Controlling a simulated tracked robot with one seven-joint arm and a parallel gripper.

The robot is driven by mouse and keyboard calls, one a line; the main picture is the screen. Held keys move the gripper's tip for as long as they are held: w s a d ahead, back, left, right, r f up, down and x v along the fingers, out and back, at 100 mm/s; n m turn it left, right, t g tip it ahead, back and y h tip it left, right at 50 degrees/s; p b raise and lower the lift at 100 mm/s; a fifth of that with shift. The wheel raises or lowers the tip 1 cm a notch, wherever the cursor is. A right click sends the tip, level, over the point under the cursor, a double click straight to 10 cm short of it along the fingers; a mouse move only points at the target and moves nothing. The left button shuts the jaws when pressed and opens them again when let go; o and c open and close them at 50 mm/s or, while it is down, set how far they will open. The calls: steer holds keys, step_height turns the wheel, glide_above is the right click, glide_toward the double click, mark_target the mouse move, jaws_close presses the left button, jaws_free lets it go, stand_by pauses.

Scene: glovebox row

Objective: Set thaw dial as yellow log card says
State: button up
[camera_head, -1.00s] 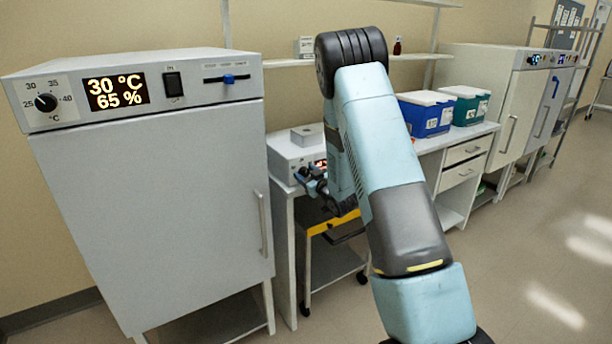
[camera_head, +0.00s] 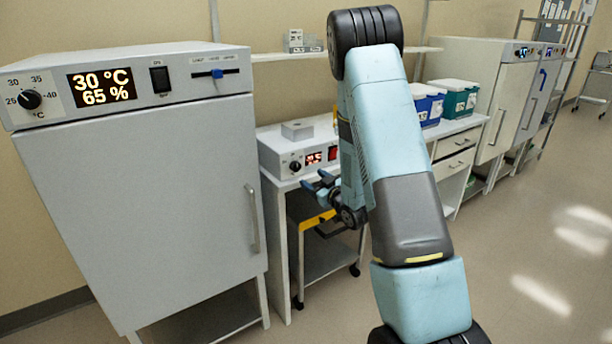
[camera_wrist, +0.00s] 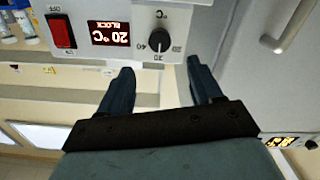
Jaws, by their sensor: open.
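A grey block unit (camera_head: 283,158) stands on the white bench. Its black dial (camera_head: 296,166) sits beside a lit red display (camera_head: 314,158). In the wrist view, upside down, the dial (camera_wrist: 159,39) has marks 20, 30 and 40, and the display (camera_wrist: 109,33) reads 20 °C BLOCK; where the dial points is too small to tell. My gripper (camera_head: 320,181) is open and empty, low in front of the unit; in the wrist view its fingers (camera_wrist: 159,70) point toward the dial, apart from it. No yellow log card can be made out.
A large grey cabinet (camera_head: 150,200) with its own dial (camera_head: 30,99) and a 30 °C 65 % display stands at left. A cart (camera_head: 325,258) with a yellow strip is under the bench. Blue (camera_head: 426,106) and teal (camera_head: 459,98) boxes stand farther right. Floor at right is clear.

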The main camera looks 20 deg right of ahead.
steer(key=shift+v, duration=1.75)
